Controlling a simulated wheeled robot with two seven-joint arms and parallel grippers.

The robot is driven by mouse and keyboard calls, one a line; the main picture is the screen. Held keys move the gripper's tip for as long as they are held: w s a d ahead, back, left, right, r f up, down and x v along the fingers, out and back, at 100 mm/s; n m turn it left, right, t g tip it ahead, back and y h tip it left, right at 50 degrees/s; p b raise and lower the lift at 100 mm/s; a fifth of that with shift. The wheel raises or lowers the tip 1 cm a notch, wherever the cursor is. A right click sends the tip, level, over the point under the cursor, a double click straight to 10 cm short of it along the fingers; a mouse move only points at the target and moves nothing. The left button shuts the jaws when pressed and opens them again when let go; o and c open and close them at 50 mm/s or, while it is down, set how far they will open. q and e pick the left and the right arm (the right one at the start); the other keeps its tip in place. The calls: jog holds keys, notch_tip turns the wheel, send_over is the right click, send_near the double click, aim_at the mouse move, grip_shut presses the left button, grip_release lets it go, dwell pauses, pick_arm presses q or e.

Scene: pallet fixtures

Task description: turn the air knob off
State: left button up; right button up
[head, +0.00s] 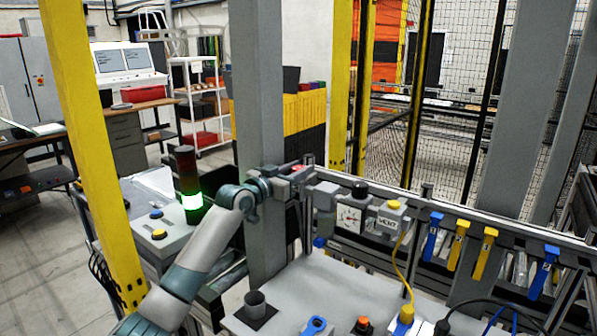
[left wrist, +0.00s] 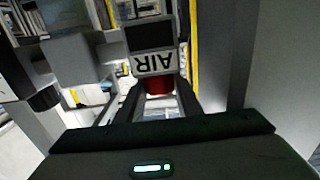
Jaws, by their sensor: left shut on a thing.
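The air knob (left wrist: 158,84) is red and sits beside a white label reading AIR (left wrist: 155,63), which appears upside down in the left wrist view. In the head view a small red part of the knob (head: 298,168) shows at the left end of the grey valve row. My left gripper (head: 296,175) reaches it from the left. In the left wrist view its two dark fingers stand on either side of the knob, shut on it. The fingers hide part of the knob, and I cannot read its turn angle. My right gripper is not in view.
A pressure gauge (head: 350,218) and a yellow-topped VENT valve (head: 390,218) stand right of the knob. A grey post (head: 258,110) rises close behind my left arm. A lit green signal tower (head: 192,201) stands left. The grey table (head: 318,278) lies below.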

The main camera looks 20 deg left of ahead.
pick_arm(q)
jog(key=shift+r, duration=0.15)
jog(key=o, duration=1)
jog(key=shift+o, duration=0.2)
jog(key=shift+w, duration=0.1)
jog(key=shift+s+a+f+b, duration=0.2)
jog(key=shift+s+f+b, duration=0.1)
jog(key=shift+s, duration=0.3)
jog(key=b+v, duration=0.5)
jog(key=v, duration=1.1)
